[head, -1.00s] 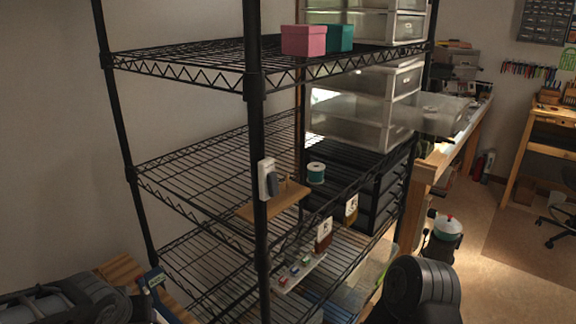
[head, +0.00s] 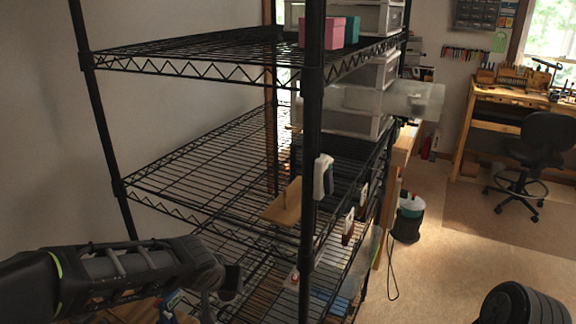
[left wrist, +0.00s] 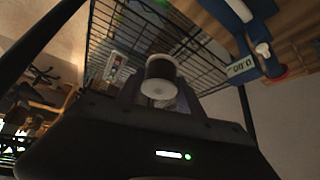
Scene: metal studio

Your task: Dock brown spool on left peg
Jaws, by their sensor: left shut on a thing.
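The spool (left wrist: 160,76), with a dark winding and pale end flanges, sits between the fingers of my left gripper (left wrist: 158,92) in the left wrist view. The gripper is shut on it. In the head view my left gripper (head: 228,282) is at the lower left, in front of the rack's lower shelf; the spool cannot be made out there. A wooden board (head: 285,206) lies on the middle shelf, partly behind the front post. An upright piece shows on it, but I cannot clearly tell the left peg. My right gripper is not in view.
The black wire rack's front post (head: 312,130) stands before the board, with a white device (head: 322,177) beside it. A pink box (head: 325,32) and a teal box sit on the upper shelf. A blue tool with a display (left wrist: 240,66) lies near wood. The middle shelf's left part is clear.

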